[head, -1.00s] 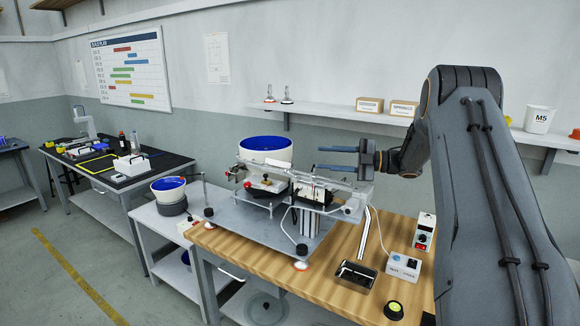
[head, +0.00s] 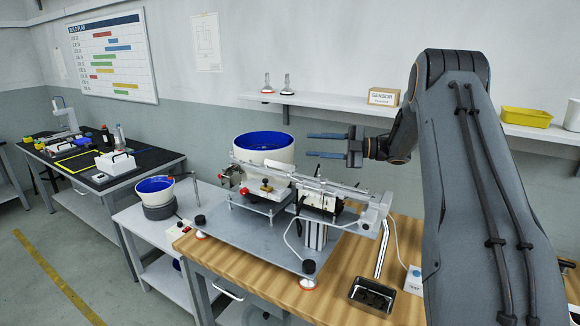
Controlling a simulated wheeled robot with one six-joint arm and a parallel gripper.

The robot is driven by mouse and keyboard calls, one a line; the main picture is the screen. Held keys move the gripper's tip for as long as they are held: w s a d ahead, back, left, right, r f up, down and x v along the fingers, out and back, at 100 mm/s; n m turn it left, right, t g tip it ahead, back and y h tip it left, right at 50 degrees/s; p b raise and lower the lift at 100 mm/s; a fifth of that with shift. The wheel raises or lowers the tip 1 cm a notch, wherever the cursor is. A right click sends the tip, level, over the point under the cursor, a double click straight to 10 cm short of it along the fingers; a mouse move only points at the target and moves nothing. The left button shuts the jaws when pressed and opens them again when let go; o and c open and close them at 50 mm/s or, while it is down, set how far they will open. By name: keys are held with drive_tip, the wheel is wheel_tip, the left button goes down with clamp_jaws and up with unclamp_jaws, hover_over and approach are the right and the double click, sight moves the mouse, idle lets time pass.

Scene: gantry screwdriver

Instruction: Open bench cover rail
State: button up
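The bench machine (head: 255,232) stands on a grey plate on the wooden bench (head: 240,268). A clear cover with a long rail (head: 300,180) runs across the top of the machine, sloping down to the right. I cannot tell for sure whether the cover is shut. My gripper (head: 308,145) points left above the rail's right half, near the white bowl with the blue inside (head: 264,148). Its two blue fingers are apart with nothing between them. It appears clear of the rail.
A wall shelf (head: 320,101) with a sensor box (head: 384,97) runs behind my arm. A smaller blue-lined bowl (head: 156,188) stands on a white side table. A black tray (head: 372,294) and a bent metal tube (head: 382,248) are at the machine's right. A dark-topped table is at far left.

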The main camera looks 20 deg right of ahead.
drive_tip(key=b, duration=0.9)
approach(293, 167)
drive_tip(key=w+a+f, duration=0.1)
drive_tip(key=w+f, duration=0.1)
drive_tip(key=w, duration=0.2)
drive_tip(key=shift+p+x, duration=1.05)
drive_tip(key=shift+x, duration=2.9)
drive_tip(key=shift+w+r, duration=0.1)
drive_tip(key=shift+r, duration=0.1)
drive_tip(key=shift+c, duration=0.3)
clamp_jaws()
